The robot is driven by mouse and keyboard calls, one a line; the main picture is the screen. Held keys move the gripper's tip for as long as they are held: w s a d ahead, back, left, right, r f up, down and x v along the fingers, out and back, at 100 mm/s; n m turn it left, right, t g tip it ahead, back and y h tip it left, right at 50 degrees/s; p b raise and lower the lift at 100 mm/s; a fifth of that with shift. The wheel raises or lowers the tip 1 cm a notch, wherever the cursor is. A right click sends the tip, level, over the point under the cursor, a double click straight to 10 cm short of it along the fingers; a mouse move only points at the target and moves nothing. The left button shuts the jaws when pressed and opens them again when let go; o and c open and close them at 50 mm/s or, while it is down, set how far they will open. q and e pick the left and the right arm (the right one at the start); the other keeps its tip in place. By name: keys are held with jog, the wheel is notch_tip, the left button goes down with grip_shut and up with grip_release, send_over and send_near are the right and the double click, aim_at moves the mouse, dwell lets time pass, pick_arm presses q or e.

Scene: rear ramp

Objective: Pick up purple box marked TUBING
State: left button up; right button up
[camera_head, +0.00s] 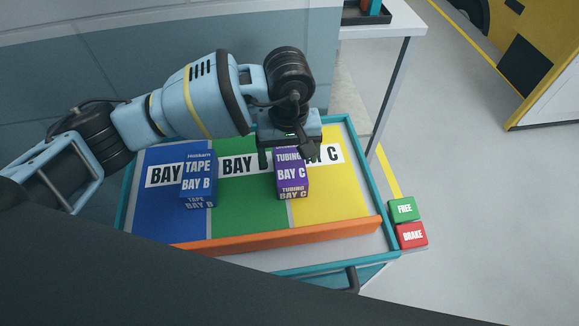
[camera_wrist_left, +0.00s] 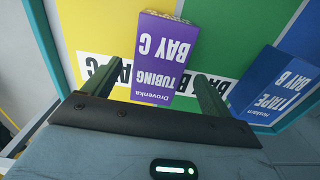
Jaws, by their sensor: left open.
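The purple box marked TUBING, BAY C (camera_head: 292,178) stands on the tray across the border between the green and yellow bays. In the left wrist view the purple box (camera_wrist_left: 163,62) shows its printed top between my open fingers. My left gripper (camera_head: 287,152) is over the far end of the box, pointing down, with one finger on each side. In the left wrist view the gripper (camera_wrist_left: 170,72) is open and holds nothing. I cannot tell whether a finger touches the box. My right gripper is not in view.
A blue box marked TAPE, BAY B (camera_head: 198,180) stands to the left, near the blue-green border. The tray has a teal rim (camera_head: 372,185) and an orange front bar (camera_head: 285,235). Green FREE (camera_head: 403,209) and red BRAKE (camera_head: 412,235) buttons sit at its right.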

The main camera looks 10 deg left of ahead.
aim_at(290, 162)
pick_arm(q)
notch_tip(290, 162, down, 4)
jog(key=shift+w+d+f, duration=0.1)
jog(key=shift+f, duration=0.35)
jog(key=shift+c, duration=0.3)
jog(key=c, duration=1)
jog(key=shift+c, duration=0.7)
